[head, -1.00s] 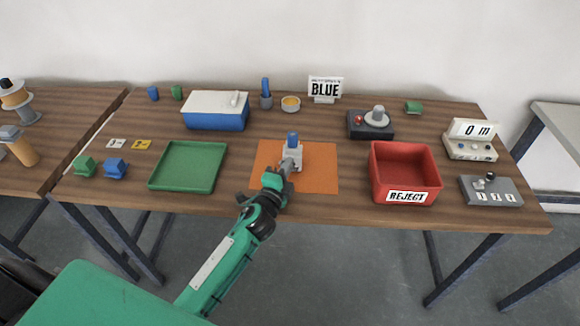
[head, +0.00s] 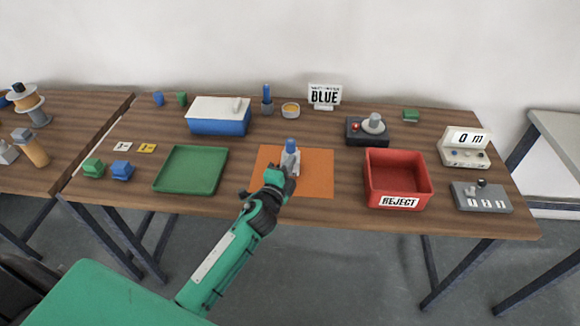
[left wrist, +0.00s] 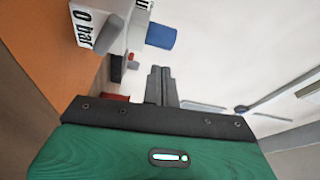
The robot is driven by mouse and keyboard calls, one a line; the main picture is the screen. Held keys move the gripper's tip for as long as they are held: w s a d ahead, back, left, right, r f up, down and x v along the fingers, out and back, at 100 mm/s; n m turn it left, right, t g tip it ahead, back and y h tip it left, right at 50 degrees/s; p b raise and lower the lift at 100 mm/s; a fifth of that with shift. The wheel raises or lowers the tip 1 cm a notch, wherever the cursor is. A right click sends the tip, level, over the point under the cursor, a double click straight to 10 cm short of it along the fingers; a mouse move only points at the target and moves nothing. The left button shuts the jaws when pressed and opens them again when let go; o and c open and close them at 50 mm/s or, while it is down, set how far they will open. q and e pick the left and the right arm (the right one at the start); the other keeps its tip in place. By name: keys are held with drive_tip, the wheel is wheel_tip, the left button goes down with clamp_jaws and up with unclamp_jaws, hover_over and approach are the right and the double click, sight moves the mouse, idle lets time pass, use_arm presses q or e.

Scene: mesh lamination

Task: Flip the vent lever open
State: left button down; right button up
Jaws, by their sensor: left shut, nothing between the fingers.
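A small pale device with a blue cap (head: 290,144) stands on an orange mat (head: 319,173) at the middle of the table. I cannot tell for certain which part is the vent lever. My left gripper (head: 286,170) is at the device's near side and partly hides it. Its fingers (left wrist: 160,84) are shut together and empty, close beside the device; contact is unclear. My right gripper is not in view.
A green tray (head: 191,187) lies left of the mat. A red reject bin (head: 397,185) stands right of it. Small blocks and counters stand farther out.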

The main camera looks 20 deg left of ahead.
use_arm(q)
drive_tip(key=s+f, duration=0.1)
drive_tip(key=s+f+b, duration=0.1)
drive_tip(key=s, duration=0.1)
drive_tip(key=s+f, duration=0.1)
drive_tip(key=s, duration=0.1)
drive_tip(key=shift+s+d+b, duration=0.25)
drive_tip(key=shift+b, duration=0.05)
drive_tip(key=s, duration=0.2)
drive_tip(key=b, duration=0.1)
drive_tip(key=shift+s+d+f, duration=0.3)
drive_tip(key=shift+s+d, duration=0.1)
drive_tip(key=shift+s, duration=0.25)
